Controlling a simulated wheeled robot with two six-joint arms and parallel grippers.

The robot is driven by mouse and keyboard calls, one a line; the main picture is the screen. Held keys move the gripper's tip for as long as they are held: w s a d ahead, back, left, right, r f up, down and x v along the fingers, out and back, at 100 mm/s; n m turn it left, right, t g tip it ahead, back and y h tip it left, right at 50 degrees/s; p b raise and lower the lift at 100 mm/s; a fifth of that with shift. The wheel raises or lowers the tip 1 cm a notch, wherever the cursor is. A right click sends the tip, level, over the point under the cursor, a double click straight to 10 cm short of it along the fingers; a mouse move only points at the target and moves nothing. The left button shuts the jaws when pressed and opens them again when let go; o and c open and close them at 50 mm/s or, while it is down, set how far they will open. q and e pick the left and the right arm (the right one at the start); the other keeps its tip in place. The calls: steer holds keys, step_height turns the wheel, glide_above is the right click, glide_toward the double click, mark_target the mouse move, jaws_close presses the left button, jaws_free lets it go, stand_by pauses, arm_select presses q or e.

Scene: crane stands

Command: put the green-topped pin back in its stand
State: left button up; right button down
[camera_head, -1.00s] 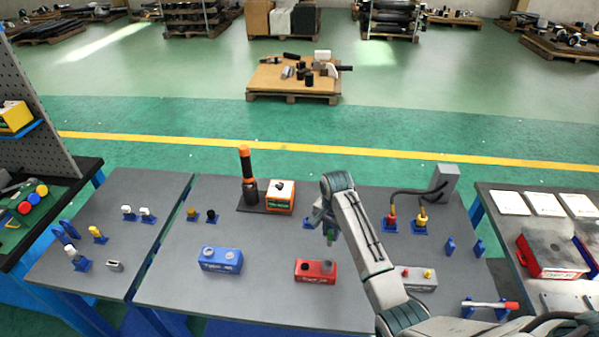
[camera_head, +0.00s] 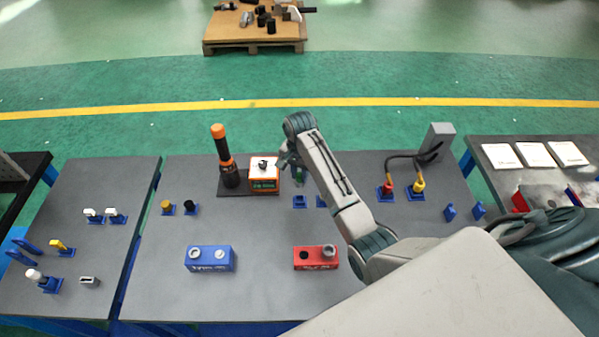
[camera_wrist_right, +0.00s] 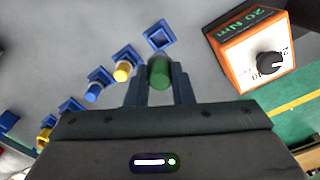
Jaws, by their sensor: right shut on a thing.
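My right gripper (camera_head: 299,174) is shut on the green-topped pin (camera_wrist_right: 159,72), whose green top shows between the fingers in the right wrist view. In the head view, the pin is a small dark green shape (camera_head: 301,177) at the fingertips. An empty blue square stand (camera_wrist_right: 158,37) lies just beyond the pin in the wrist view. It appears to be the blue stand (camera_head: 300,202) just below the gripper in the head view. The pin looks apart from it. The pin's lower end is hidden. My left gripper is out of view.
An orange-and-white box (camera_head: 264,175) and a black-and-orange tool (camera_head: 224,155) stand left of the gripper. A yellow-topped pin (camera_wrist_right: 122,70) and a blue-topped one (camera_wrist_right: 94,92) stand nearby. Red (camera_head: 316,258) and blue (camera_head: 210,259) blocks sit nearer the front edge.

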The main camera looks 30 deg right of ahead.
mark_target(300, 185)
steer(key=shift+f, duration=0.55)
steer(key=shift+f+b, duration=0.3)
steer(key=shift+f, duration=0.05)
steer(key=shift+f+b, duration=0.6)
steer(key=shift+f, duration=1.3)
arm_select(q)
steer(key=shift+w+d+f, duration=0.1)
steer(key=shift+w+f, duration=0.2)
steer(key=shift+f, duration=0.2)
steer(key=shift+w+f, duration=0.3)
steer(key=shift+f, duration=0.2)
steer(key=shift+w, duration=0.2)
arm_select(e)
steer(key=shift+f, duration=0.15)
steer(key=shift+f+b, duration=0.3)
steer(key=shift+f, duration=0.9)
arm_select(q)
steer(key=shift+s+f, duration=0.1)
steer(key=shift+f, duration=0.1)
arm_select(e)
steer(key=c, duration=1.2)
jaws_free()
